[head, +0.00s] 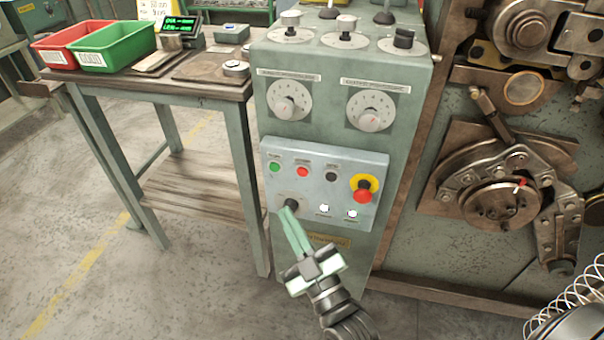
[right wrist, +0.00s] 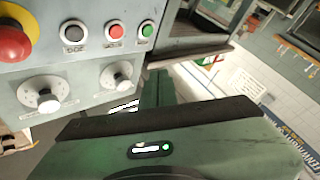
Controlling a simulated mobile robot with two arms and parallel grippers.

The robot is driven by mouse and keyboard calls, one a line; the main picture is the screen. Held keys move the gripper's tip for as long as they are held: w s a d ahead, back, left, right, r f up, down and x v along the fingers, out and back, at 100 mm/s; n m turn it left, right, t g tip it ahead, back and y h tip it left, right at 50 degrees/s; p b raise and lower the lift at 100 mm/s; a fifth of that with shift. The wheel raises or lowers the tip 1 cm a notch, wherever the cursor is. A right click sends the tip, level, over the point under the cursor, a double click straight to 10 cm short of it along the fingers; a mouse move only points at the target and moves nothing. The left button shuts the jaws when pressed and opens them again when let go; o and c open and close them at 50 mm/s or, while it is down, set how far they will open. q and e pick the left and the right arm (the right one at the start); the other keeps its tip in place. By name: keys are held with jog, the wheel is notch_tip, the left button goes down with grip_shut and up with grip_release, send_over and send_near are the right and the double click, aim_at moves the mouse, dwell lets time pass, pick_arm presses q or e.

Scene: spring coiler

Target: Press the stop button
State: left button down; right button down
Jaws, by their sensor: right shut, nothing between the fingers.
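The control panel (head: 325,190) on the green cabinet carries a small red button (head: 302,171), between a green button (head: 275,167) and a black one (head: 331,177). A larger red mushroom button (head: 362,192) on a yellow collar is at the panel's right. My right gripper (head: 288,211) is shut and empty, its tips in front of the panel's lower left, below the green and red buttons; contact there cannot be told. In the right wrist view the red button (right wrist: 115,32) and the mushroom button (right wrist: 13,42) show upside down. My left gripper is out of view.
Dials (head: 290,100) and knobs sit above the panel. Left of the cabinet stands a workbench (head: 150,90) with a red bin (head: 60,50) and a green bin (head: 110,48). Coiler machinery (head: 500,195) is at the right, with a wire spring (head: 570,300) at the lower right.

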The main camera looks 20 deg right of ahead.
aim_at(302, 172)
jog(key=shift+w, duration=0.1)
